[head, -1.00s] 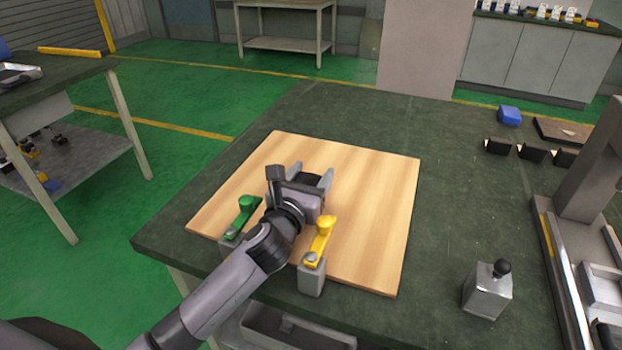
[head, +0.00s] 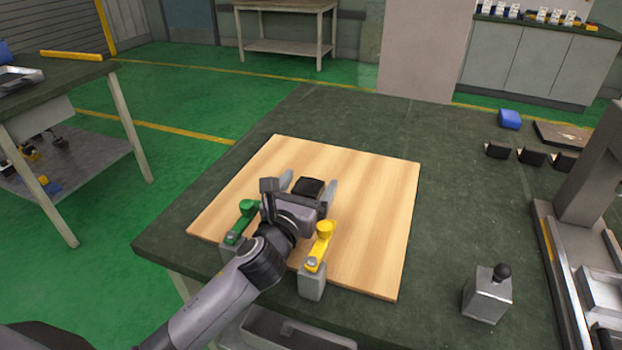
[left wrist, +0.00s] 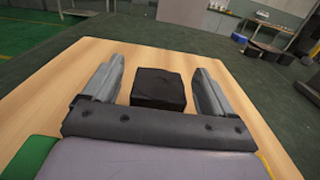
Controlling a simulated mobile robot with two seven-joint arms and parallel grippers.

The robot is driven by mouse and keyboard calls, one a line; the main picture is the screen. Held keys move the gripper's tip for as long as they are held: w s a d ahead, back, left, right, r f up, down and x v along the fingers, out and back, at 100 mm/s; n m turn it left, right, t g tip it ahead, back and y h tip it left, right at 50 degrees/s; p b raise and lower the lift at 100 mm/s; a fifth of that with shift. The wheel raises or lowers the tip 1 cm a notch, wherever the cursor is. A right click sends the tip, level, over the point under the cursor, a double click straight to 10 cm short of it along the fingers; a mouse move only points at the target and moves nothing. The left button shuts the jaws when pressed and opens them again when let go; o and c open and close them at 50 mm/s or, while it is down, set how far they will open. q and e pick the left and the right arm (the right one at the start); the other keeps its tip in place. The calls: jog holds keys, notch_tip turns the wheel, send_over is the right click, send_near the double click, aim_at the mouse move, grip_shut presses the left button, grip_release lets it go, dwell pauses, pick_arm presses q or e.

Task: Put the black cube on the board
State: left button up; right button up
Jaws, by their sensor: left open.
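The black cube (head: 308,187) rests on the light wooden board (head: 375,190), near its middle. My left gripper (head: 308,184) is open low over the board, with its fingers on either side of the cube. In the left wrist view the cube (left wrist: 158,89) stands between the two spread fingertips (left wrist: 158,75), with a visible gap on each side. The board (left wrist: 60,95) shows under and around it there. My right gripper is not in view.
A green-handled clamp (head: 241,222) and a yellow-handled clamp (head: 318,260) stand at the board's near edge, flanking my left wrist. A metal block with a black knob (head: 488,292) stands on the dark table at right. Several black blocks (head: 531,156) and a blue object (head: 509,118) lie farther back.

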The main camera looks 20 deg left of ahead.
pick_arm(q)
jog(key=shift+s+a, duration=0.1)
jog(key=shift+s, duration=2.55)
